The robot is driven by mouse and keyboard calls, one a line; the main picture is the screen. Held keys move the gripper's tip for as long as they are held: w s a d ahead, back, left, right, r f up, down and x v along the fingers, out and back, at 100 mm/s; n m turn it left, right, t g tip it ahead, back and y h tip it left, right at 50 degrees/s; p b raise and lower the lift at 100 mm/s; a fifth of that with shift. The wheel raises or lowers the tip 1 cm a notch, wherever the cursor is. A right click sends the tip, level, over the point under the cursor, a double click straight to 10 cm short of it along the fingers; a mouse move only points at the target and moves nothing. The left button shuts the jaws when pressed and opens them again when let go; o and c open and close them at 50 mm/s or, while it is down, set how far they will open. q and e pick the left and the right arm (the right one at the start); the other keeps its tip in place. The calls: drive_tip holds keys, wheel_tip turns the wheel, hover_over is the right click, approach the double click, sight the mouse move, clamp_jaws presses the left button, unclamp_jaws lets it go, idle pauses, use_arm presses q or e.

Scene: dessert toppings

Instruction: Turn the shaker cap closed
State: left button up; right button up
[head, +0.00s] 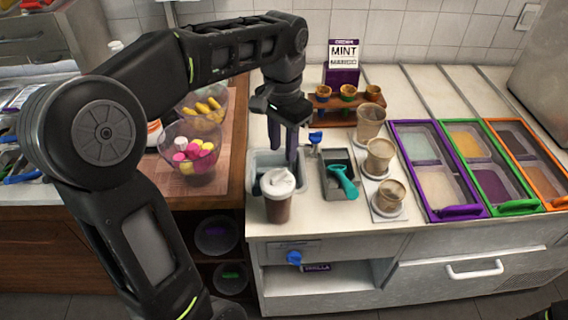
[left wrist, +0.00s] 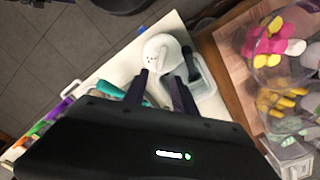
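The shaker (head: 277,207) stands upright near the counter's front edge, with a brown body and a white cap (head: 279,180). In the left wrist view the white cap (left wrist: 162,51) lies just beyond the fingertips. My left gripper (head: 284,153) points down above and behind the shaker. Its two fingers are apart with nothing between them, and they also show in the left wrist view (left wrist: 161,82). The gripper looks apart from the cap.
A clear basin (head: 262,161) sits right behind the shaker. A grey bin with a teal scoop (head: 343,180) is to its right, then several cups (head: 380,157) and framed topping trays (head: 425,170). A candy bowl (head: 190,155) stands left on the wooden board.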

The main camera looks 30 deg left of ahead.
sight(283, 169)
use_arm(q)
wheel_tip(283, 169, down, 7)
drive_tip(key=shift+r+p, duration=0.2)
drive_tip(key=shift+p, duration=0.2)
drive_tip(key=shift+c, duration=0.5)
clamp_jaws()
